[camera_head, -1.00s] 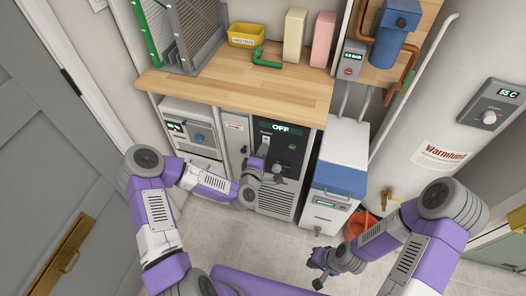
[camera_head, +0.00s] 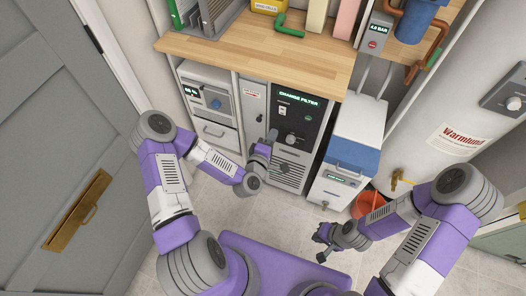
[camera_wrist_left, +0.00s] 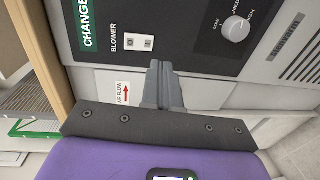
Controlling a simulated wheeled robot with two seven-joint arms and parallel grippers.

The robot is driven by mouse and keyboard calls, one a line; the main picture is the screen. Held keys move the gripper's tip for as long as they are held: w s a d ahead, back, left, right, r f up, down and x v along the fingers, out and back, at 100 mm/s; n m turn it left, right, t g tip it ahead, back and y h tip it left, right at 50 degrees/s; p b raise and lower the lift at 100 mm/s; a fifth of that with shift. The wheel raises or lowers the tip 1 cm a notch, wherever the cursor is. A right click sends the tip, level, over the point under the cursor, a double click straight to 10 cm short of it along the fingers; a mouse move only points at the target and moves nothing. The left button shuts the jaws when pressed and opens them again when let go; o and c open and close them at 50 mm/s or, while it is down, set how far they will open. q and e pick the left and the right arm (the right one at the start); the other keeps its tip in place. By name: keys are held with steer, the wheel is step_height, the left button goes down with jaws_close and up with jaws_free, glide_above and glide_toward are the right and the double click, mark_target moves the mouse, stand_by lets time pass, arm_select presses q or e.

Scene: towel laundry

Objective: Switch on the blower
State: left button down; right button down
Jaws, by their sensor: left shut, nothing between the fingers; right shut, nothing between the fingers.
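The blower unit has a dark panel (camera_head: 313,132) under the wooden counter. Its lit display (camera_head: 299,95) reads "CHANGE FILTER". In the left wrist view, a small white rocker switch (camera_wrist_left: 139,43) is labelled BLOWER, and a grey knob (camera_wrist_left: 237,28) is marked LOW, MED and HIGH. The knob (camera_head: 291,138) also shows in the head view. My left gripper (camera_head: 271,136) is shut and empty at the panel's left edge. In the left wrist view its fingertips (camera_wrist_left: 161,64) are just beside the switch; contact cannot be told. My right gripper (camera_head: 320,246) is shut and empty, low above the floor.
A white unit with a blue lid (camera_head: 350,157) stands right of the blower, with an orange bucket (camera_head: 367,205) beside it. A drawer unit (camera_head: 211,110) stands on the left. The wooden counter (camera_head: 255,57) overhangs the panel. A grey door (camera_head: 60,130) is at far left.

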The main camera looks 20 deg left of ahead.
arm_select(q)
steer(key=s+f, duration=0.1)
steer(key=s, duration=0.5)
steer(key=shift+s+p, duration=0.35)
steer(key=shift+p, duration=0.1)
steer(key=s+d+f+m+g+h+p, duration=0.4)
steer(key=s+d+f+m+g+h, duration=0.15)
steer(key=d+f+m+g, duration=0.35)
steer(key=s+a+m+g+y+p, duration=0.2)
steer(key=s+m+g, duration=0.4)
steer(key=s, duration=0.4)
steer(key=shift+s+a+r+g, duration=0.15)
steer(key=shift+a+r+g, duration=0.15)
steer(key=shift+g, duration=0.3)
